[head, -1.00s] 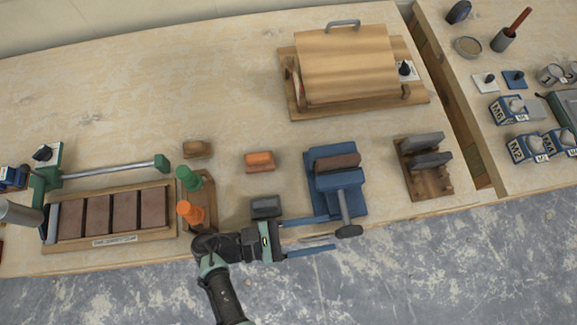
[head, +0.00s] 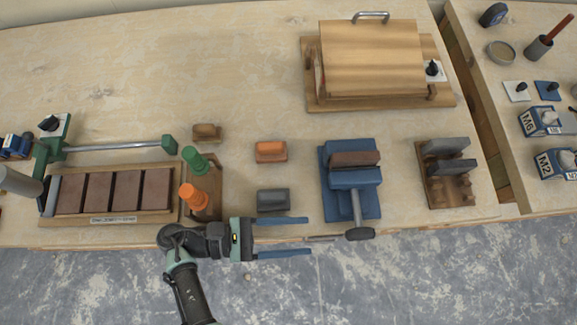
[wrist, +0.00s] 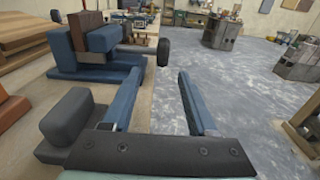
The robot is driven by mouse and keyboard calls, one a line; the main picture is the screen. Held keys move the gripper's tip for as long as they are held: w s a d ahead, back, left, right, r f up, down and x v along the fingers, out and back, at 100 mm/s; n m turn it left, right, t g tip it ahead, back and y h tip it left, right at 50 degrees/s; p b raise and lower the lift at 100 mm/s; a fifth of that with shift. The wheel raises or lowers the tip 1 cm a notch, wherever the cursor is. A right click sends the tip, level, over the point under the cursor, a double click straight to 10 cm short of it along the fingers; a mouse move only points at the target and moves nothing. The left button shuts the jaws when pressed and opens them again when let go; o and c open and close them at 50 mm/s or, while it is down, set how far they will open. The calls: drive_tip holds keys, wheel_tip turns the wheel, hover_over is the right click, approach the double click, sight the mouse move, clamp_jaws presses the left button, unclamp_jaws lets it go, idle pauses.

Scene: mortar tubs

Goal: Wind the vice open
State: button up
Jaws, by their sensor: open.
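The blue vice (head: 350,180) stands near the front edge of the bench, with a brown block (head: 354,159) between its jaws. It also shows at the upper left in the wrist view (wrist: 95,55). Its screw runs out towards the front edge and ends in a dark grey handle knob (head: 360,233), which shows in the wrist view (wrist: 163,51) too. My gripper (head: 309,236) is open and empty, its blue fingers pointing right, left of the knob and apart from it. In the wrist view the knob lies beyond the fingers (wrist: 155,80), slightly left of the gap's middle.
A dark grey block (head: 272,199) lies just behind my gripper, with an orange block (head: 271,151) further back. Orange (head: 193,196) and green (head: 195,158) handled tools stand left. A wooden rack (head: 449,185) stands right of the vice. The floor side in front is clear.

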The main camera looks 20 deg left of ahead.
drive_tip(key=shift+a+r+b, duration=0.15)
drive_tip(key=shift+a+b, duration=0.35)
drive_tip(key=shift+a, duration=0.05)
idle(0.4)
